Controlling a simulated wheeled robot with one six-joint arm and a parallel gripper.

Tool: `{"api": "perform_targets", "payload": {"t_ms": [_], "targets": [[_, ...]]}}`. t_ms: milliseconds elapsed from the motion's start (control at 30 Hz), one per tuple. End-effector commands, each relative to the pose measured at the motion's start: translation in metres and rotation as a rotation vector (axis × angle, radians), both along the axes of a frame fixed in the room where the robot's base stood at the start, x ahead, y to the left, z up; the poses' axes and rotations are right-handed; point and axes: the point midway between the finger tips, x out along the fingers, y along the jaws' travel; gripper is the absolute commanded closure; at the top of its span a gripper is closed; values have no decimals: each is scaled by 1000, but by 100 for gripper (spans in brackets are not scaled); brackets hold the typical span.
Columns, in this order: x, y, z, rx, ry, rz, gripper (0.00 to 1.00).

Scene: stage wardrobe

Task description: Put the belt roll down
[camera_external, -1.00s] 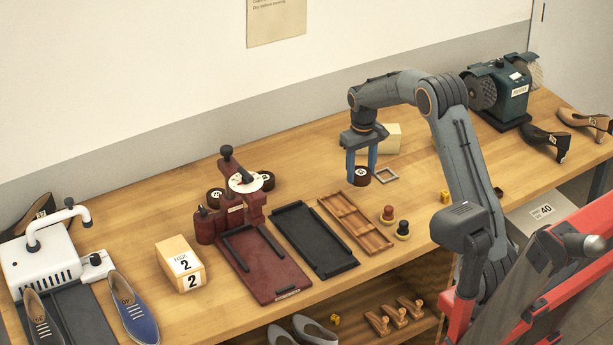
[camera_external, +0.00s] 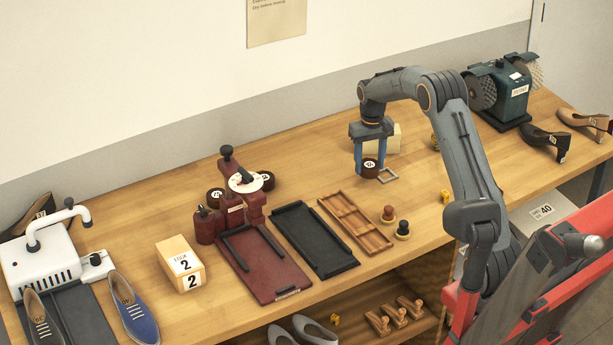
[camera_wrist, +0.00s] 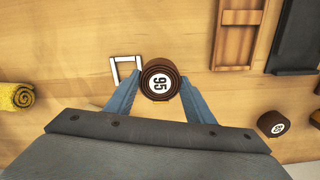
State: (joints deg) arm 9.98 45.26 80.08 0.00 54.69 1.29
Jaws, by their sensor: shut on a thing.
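The belt roll (camera_external: 370,167) is a dark brown coil with a round white label on top, which reads 95 in the wrist view (camera_wrist: 159,82). My gripper (camera_external: 370,170) points down with its two blue fingers on either side of the roll, shut on it. In the wrist view my gripper (camera_wrist: 160,95) has the roll between its fingertips. The roll is over the bench (camera_external: 330,175), close to a small pale square frame (camera_external: 389,175), which also shows in the wrist view (camera_wrist: 124,72). I cannot tell how much gap is under the roll.
A cream box (camera_external: 388,138) stands behind my gripper. A yellow roll shows in the wrist view (camera_wrist: 16,96).

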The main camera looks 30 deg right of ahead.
Motion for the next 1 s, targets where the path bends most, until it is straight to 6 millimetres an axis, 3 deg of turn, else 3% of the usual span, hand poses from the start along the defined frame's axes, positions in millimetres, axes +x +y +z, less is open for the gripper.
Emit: {"api": "perform_targets", "payload": {"t_ms": [300, 667, 700, 767, 800, 1000], "targets": [[0, 0, -34, 0, 0, 0, 76], [0, 0, -39, 0, -1, 0, 76], [0, 0, -39, 0, -1, 0, 46], [0, 0, -38, 0, -1, 0, 36], [0, 0, -38, 0, 0, 0, 33], [0, 0, -38, 0, 0, 0, 33]]}}
